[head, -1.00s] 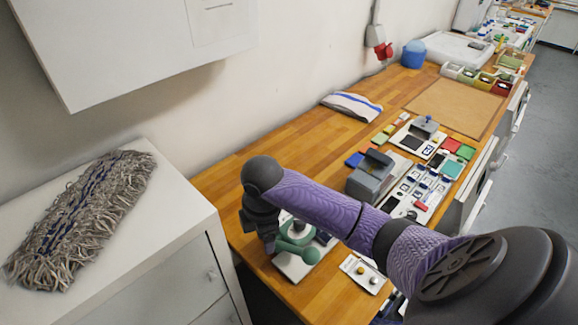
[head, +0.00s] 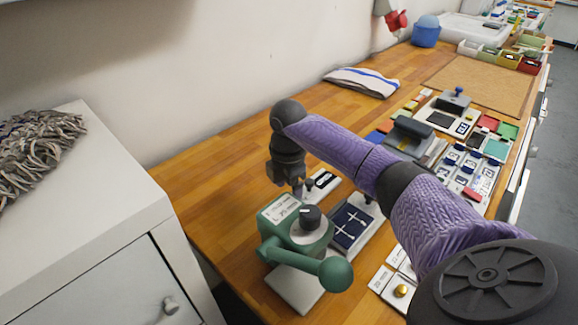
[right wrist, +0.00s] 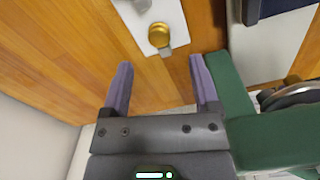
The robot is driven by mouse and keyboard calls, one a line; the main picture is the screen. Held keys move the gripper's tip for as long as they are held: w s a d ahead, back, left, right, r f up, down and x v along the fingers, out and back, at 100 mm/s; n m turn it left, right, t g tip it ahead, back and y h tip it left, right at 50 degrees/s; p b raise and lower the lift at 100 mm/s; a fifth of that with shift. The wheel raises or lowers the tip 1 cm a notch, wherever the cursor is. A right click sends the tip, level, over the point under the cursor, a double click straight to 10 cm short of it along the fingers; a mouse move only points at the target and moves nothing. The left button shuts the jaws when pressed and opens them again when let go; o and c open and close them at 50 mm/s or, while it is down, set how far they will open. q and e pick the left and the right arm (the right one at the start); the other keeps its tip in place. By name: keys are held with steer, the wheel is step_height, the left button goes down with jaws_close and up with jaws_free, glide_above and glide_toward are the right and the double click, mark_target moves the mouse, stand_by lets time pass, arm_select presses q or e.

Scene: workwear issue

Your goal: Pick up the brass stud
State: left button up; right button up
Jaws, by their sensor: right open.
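In the right wrist view a round brass stud (right wrist: 159,36) sits on a narrow white card (right wrist: 166,14) on the wooden bench. It lies ahead of the gap between my right gripper's (right wrist: 160,75) two purple fingers, which are open with nothing between them. In the head view the right gripper (head: 304,190) is low behind the green hand press (head: 295,232), beside a small white card (head: 325,181); no stud shows clearly on that card. Another brass round piece (head: 401,290) sits on a white card at the bench's front. My left gripper is not in view.
The green press stands close beside my right gripper; its green body (right wrist: 240,118) is right of the fingers in the wrist view. A navy panel (head: 351,222) lies to its right in the head view. A striped cloth (head: 361,82) lies farther back, with bare bench around it.

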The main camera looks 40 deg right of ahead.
steer(key=f, duration=0.3)
steer(key=f+b, duration=0.1)
steer(key=shift+d+f, duration=0.25)
steer(key=shift+f, duration=0.05)
jaws_close()
